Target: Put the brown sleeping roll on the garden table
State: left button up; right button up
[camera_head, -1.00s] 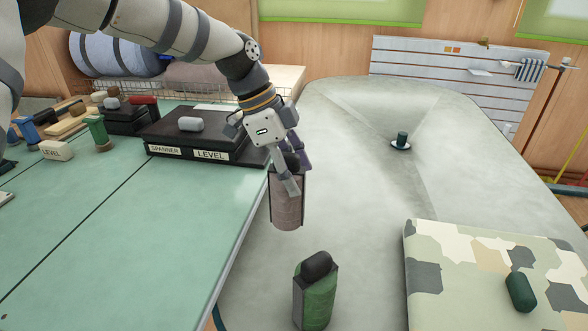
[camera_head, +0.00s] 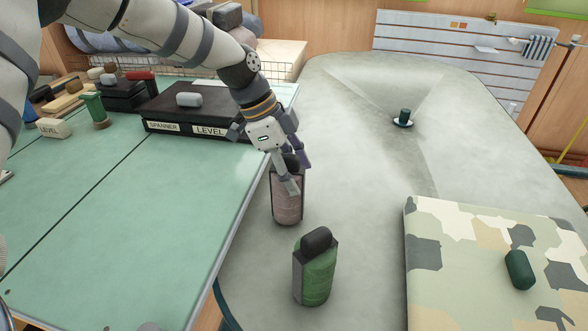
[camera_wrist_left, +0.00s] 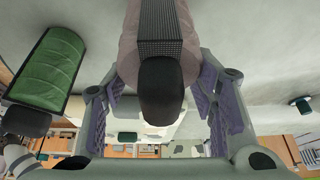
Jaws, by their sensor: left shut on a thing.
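The brown sleeping roll (camera_head: 287,208), a pinkish-brown upright cylinder with a dark strap and dark top, is in my left gripper (camera_head: 288,176). The left gripper is shut on its upper part. The roll is over the near left part of the pale grey garden table (camera_head: 360,190), beside the green table's edge. Its base looks at or close to the surface; I cannot tell whether it touches. In the left wrist view the roll (camera_wrist_left: 140,45) and its black top lie between the fingers (camera_wrist_left: 162,105). My right gripper is not in view.
A green roll (camera_head: 318,278) stands just in front of the brown one. A camouflage pad (camera_head: 460,235) with a dark green capsule (camera_head: 520,268) lies at the right. A small dark cup (camera_head: 403,117) stands farther back. The garden table's middle is clear. The green table (camera_head: 170,210) is left.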

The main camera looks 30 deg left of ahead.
pick_arm(q)
jog(key=shift+f, duration=0.5)
jog(key=o, duration=1.5)
jog(key=v, duration=1.2)
